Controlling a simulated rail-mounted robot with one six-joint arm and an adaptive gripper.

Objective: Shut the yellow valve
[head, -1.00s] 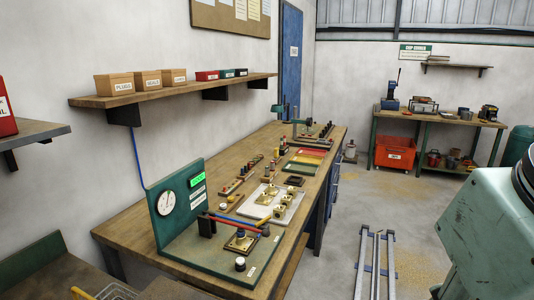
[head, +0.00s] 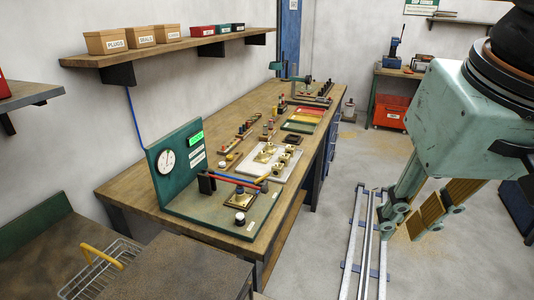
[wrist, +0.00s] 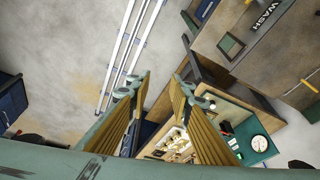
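A green test board (head: 212,220) stands on the near end of the long bench, with a round gauge (head: 167,161) on its upright panel. A small yellow handle (head: 264,178), which looks like the yellow valve, shows at the right end of the red and blue bars; its exact position is too small to tell. My gripper (head: 399,222) hangs over the floor, right of the bench and well apart from the board. In the wrist view my gripper (wrist: 163,78) has its two ribbed fingers spread, with nothing between them; the board (wrist: 248,130) shows partly behind the right finger.
The red bar (head: 228,179) and brass block (head: 240,201) sit close together on the board. A white plate (head: 271,166) with brass parts lies behind it. A shelf (head: 190,46) overhangs the bench. Floor rails (head: 362,240) run beside the bench. A wire basket (head: 100,270) stands at front left.

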